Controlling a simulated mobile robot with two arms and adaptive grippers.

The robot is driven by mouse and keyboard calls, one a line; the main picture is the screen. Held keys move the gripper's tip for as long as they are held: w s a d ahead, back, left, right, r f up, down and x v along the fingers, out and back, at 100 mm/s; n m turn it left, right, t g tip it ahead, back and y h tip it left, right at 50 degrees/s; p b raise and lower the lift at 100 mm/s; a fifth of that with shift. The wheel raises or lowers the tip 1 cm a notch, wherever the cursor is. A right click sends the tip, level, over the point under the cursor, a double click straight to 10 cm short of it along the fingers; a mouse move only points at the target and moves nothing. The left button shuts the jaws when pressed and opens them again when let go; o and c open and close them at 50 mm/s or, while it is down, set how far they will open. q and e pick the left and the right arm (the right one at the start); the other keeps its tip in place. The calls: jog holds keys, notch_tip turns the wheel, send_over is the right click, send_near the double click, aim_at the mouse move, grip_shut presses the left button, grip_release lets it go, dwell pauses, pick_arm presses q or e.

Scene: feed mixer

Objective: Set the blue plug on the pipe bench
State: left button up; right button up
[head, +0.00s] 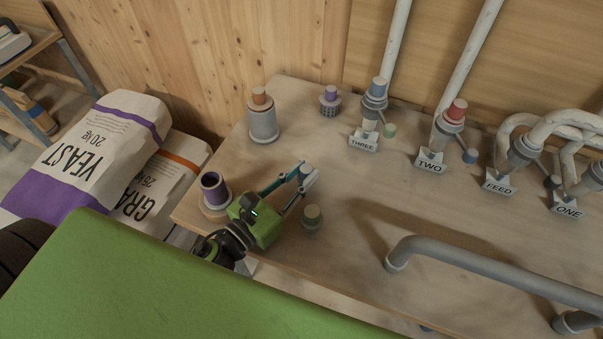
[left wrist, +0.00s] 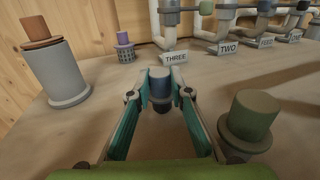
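My left gripper (head: 306,176) is over the left part of the wooden pipe bench (head: 350,260). Its teal fingers are closed on both sides of a small blue-grey plug with a dark lower end; it shows between the fingertips in the left wrist view (left wrist: 160,88). Whether its lower end touches the bench I cannot tell. My right gripper is not in view.
An olive-green plug (head: 312,214) stands right beside the gripper. A purple-rimmed cup (head: 213,188) is at the left edge. A grey cylinder with an orange top (head: 262,116) and a purple-topped piece (head: 329,100) stand behind. A grey rail (head: 480,265) crosses the front right.

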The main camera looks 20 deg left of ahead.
pick_arm(q)
jog(key=o, duration=0.3)
jog(key=shift+o, duration=0.2)
jog(key=shift+s, duration=0.15)
jog(key=b+v, duration=0.4)
jog(key=v, duration=0.6)
jog(key=shift+s+a, duration=0.15)
jog(key=shift+s, duration=0.2)
jog(key=shift+s+a+r+b, duration=0.15)
jog(key=shift+s+b, duration=0.15)
jog(key=shift+s, duration=0.15)
dwell(0.3)
